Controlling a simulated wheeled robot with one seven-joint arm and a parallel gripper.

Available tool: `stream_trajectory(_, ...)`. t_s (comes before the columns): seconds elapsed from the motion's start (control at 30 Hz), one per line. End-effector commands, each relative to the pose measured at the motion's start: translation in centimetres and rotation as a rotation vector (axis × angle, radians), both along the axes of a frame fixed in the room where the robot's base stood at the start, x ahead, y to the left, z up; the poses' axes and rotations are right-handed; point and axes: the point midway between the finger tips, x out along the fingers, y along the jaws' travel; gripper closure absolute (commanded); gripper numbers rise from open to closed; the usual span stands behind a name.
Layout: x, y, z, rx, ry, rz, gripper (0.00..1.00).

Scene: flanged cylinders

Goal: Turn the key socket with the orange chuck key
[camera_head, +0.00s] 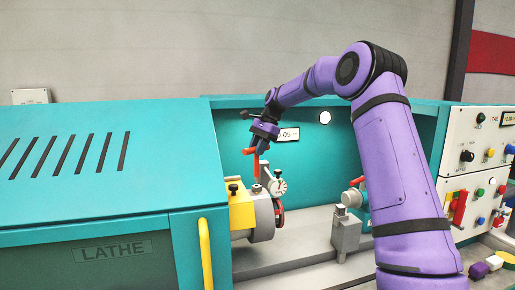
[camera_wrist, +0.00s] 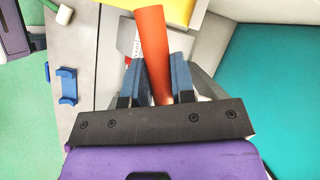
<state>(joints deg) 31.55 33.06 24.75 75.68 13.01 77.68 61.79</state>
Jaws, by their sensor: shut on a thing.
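The orange chuck key (camera_head: 257,167) stands roughly upright below my gripper (camera_head: 261,147) in the head view. My gripper is shut on it. In the wrist view the key (camera_wrist: 154,45) runs between the two blue fingers of my gripper (camera_wrist: 150,85) and out past their tips. The grey chuck (camera_head: 263,217) sits on the end of the yellow headstock (camera_head: 241,212), below the key. The key socket cannot be made out, and I cannot tell whether the key's lower end is in it.
A dial gauge (camera_head: 278,187) stands close right of the key. A black knob (camera_head: 234,188) tops the headstock. The grey tailstock post (camera_head: 346,232) stands to the right on the bed. The teal lathe cover (camera_head: 100,160) fills the left; a control panel (camera_head: 483,165) stands far right.

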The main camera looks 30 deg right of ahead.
Motion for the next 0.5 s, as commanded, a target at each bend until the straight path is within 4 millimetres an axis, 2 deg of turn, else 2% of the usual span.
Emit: stream_trajectory(0.5,0.0,-0.01,-0.67,0.0,0.0,0.0,1.0)
